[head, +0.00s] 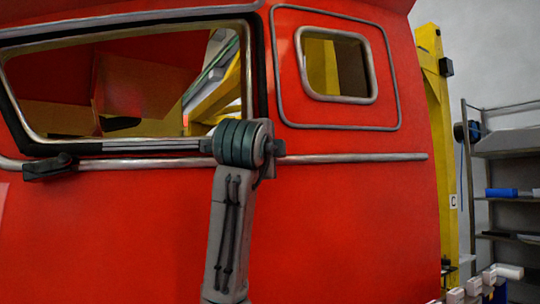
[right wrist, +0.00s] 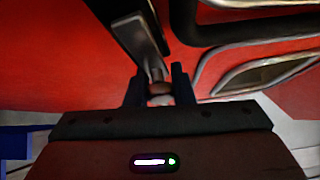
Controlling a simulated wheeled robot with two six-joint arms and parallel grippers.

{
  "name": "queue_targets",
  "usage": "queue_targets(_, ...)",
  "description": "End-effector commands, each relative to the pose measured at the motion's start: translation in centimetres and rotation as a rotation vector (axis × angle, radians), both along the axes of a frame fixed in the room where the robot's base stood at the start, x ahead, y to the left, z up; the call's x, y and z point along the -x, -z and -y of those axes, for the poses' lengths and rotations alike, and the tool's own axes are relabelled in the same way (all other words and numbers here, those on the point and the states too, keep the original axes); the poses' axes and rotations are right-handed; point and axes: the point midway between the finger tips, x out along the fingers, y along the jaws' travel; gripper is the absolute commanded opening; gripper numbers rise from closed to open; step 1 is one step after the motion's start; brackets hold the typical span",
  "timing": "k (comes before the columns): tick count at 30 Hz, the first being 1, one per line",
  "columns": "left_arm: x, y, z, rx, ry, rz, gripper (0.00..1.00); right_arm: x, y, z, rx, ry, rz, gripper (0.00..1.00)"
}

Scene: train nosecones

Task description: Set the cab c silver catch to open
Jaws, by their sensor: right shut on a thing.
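The silver catch (right wrist: 150,52) shows in the right wrist view as a metal lever slanting down from a dark mount. A rounded end sits between the fingers of my right gripper (right wrist: 160,88). The gripper is shut on this end. The catch is in front of the red cab (head: 130,230), which fills most of the head view. I cannot make out the catch or the right gripper's fingers in the head view, where a grey arm link of mine covers the middle of the cab. My left gripper is in neither view.
A silver-framed windshield opening (head: 120,147) and a small side window (head: 338,65) are in the cab. A silver rail (head: 350,158) runs below them, with a dark bracket (head: 48,170) at left. A yellow post (head: 438,130) and grey shelves (head: 510,145) stand at right.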

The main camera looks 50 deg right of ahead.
Motion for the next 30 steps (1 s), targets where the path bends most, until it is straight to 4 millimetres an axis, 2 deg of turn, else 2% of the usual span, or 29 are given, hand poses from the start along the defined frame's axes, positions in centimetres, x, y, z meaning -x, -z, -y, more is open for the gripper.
queue_targets(11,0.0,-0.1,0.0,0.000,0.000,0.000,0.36,0.0,0.1,0.0,-0.004,0.000,0.001,0.00)
queue_targets(12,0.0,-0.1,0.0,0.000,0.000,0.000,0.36,0.0,0.1,0.0,-0.004,0.000,0.001,0.29)
queue_targets(14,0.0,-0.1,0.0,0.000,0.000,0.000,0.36,0.0,0.1,0.0,-0.004,0.000,0.000,0.41)
queue_targets(23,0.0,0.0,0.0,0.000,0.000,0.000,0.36,0.0,0.1,-0.1,-0.003,0.000,0.001,0.42)
queue_targets(27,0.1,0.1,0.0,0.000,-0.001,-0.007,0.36,0.4,0.2,-1.1,-0.002,-0.004,0.002,0.42)
queue_targets(28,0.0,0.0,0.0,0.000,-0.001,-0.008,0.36,0.6,0.2,-1.5,-0.003,-0.003,0.003,0.42)
queue_targets(30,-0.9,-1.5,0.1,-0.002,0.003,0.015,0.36,1.2,0.3,-2.5,-0.003,-0.005,0.004,0.42)
